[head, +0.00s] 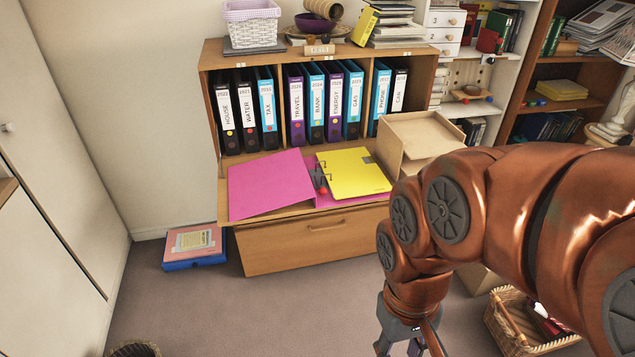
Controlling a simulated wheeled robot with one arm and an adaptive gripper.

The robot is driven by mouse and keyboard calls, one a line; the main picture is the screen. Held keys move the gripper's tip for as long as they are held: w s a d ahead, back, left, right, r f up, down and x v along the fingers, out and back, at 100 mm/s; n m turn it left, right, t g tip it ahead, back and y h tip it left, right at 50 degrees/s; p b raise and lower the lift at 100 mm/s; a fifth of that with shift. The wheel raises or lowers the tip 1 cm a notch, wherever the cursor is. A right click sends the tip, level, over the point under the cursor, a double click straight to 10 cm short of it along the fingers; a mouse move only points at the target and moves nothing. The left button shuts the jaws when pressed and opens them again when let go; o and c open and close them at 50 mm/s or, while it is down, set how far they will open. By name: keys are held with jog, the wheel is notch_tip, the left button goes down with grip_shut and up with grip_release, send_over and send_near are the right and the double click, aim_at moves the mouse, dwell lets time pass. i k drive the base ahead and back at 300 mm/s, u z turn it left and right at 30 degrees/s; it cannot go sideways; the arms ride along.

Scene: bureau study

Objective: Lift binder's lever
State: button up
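A pink binder (268,186) lies open on the fold-down shelf of the wooden cabinet. A yellow sheet or divider (352,173) lies on its right half. The binder's lever mechanism (321,180) sits between the pink cover and the yellow sheet, with metal parts and a small red piece at its lower end. It is too small to tell the lever's exact position. My gripper (402,346) is at the bottom edge, low in front of the cabinet and well apart from the binder. It is partly cut off, and its fingertips are out of frame.
Several upright binders (268,108) stand in the cabinet behind the open one. A beige box (420,135) stands right of the binder. A wicker basket (510,325) is on the floor at right, and a blue box (195,247) at left. The carpet before the drawer is clear.

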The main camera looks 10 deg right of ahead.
aim_at(323, 190)
jog(key=u, duration=0.55)
jog(key=k, duration=1.3)
jog(key=z, duration=0.3)
jog(key=i, duration=1.9)
jog(key=u, duration=1)
